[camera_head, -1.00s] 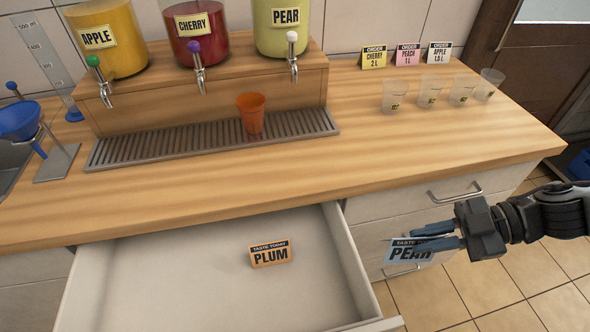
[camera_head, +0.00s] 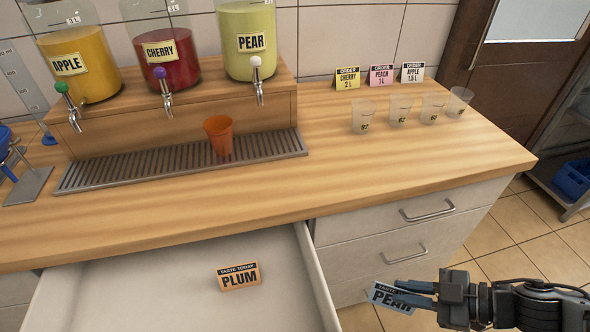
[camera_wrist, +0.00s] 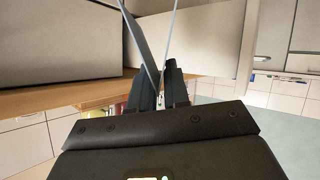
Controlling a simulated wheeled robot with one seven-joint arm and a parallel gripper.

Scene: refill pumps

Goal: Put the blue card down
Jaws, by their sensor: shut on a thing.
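The blue card (camera_head: 384,298), marked "TASTE TODAY PEAR", is in my gripper (camera_head: 412,292) at the lower right of the head view. The gripper is shut on it and holds it in the air, to the right of the open drawer and below the counter top. Its fingers cover part of the lettering. In the wrist view the fingers (camera_wrist: 161,85) close on the card, which shows as a thin edge-on strip (camera_wrist: 144,45).
An open drawer (camera_head: 318,275) holds an orange PLUM card (camera_head: 239,277). On the wooden counter (camera_head: 330,185) stand an orange cup (camera_head: 219,135), several clear cups (camera_head: 398,112), three order cards (camera_head: 381,75) and three juice dispensers (camera_head: 170,65). The counter's front strip is clear.

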